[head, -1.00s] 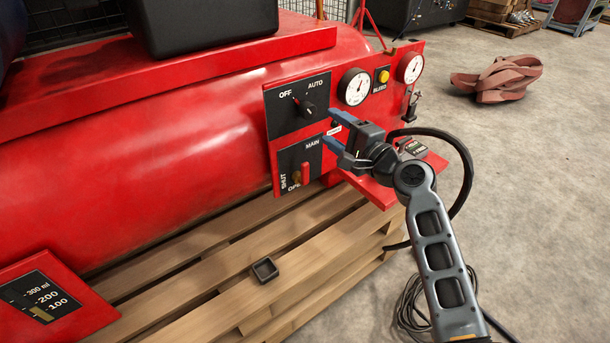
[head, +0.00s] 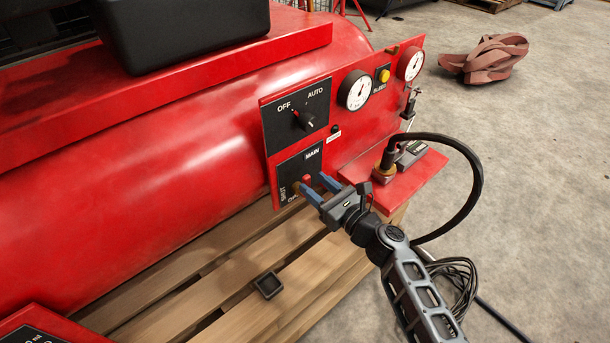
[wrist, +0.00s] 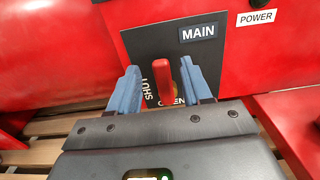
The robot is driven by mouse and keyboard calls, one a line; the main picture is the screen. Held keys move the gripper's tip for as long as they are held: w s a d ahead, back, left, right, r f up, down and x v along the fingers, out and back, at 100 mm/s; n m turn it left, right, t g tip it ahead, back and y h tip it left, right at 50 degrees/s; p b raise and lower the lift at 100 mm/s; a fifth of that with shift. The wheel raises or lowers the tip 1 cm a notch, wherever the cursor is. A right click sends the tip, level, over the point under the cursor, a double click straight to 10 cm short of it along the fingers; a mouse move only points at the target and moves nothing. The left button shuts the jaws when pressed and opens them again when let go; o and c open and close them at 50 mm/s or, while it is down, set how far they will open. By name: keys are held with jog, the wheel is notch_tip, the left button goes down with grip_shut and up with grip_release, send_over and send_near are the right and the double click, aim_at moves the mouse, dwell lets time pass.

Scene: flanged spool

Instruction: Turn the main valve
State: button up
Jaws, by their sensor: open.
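The main valve is a red lever handle (wrist: 162,77) on a dark plate marked MAIN, SHUT and OPEN (wrist: 205,60). In the wrist view the handle stands upright between my two blue fingertips, with a gap on each side. My gripper (wrist: 160,85) is open and empty, with its fingers pointing at the plate. In the head view my gripper (head: 316,190) is in front of the plate's lower part. There the handle (head: 307,179) shows only as a small red end near the fingertips, partly hidden. The word OPEN is partly covered in the wrist view.
Above the valve is an OFF/AUTO knob (head: 304,119). Gauges (head: 356,90) and a yellow bleed button (head: 383,75) are to its right. A red shelf (head: 415,180) with a black hose (head: 470,165) sticks out at right. A small black tray (head: 268,285) lies on the pallet.

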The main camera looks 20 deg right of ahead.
aim_at(309, 179)
jog(key=shift+x, duration=2.1)
jog(key=shift+c, duration=0.2)
grip_shut()
